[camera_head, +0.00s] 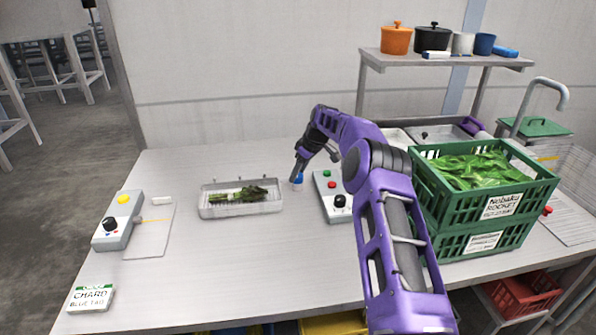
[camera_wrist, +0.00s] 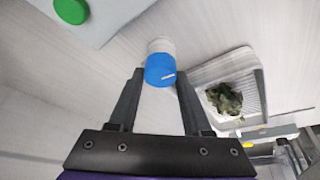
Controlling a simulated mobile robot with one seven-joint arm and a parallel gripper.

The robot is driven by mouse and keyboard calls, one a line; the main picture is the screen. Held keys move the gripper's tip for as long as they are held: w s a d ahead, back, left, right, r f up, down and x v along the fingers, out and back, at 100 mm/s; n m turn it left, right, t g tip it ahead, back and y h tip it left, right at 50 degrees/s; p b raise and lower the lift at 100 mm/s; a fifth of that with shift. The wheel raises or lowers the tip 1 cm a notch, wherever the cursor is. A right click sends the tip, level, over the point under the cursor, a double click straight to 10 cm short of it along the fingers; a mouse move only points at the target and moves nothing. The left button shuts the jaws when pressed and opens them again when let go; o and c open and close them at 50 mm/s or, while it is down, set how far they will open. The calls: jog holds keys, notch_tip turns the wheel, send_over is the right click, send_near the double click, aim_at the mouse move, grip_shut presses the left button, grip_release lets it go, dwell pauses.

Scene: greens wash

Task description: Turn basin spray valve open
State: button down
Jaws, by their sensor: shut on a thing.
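The basin spray valve is a small upright fitting with a blue knob (camera_head: 298,178) on the steel table, right of the clear basin (camera_head: 240,209). In the wrist view the blue knob (camera_wrist: 159,70) has a pale base and a short white mark on its face. My gripper (camera_head: 299,169) reaches down to the knob from above. In the wrist view my gripper (camera_wrist: 160,77) has a dark finger on each side of the knob and is shut on it. Leafy greens (camera_head: 252,193) lie in the basin. I see no water spray.
A grey control box (camera_head: 328,205) with green and red buttons stands just right of the valve. Another control box (camera_head: 118,221) is at the left. Green crates (camera_head: 428,200) of leaves stand at the right. The table's front middle is clear.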

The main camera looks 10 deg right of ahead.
jog(key=shift+n+g, duration=0.3)
jog(key=shift+n, duration=0.5)
jog(key=shift+c, duration=1.7)
grip_release()
jog(key=v, duration=1.7)
jog(key=shift+d+r, duration=0.2)
jog(key=shift+d, duration=0.15)
jog(key=shift+w+a, duration=0.1)
jog(key=shift+w, duration=0.05)
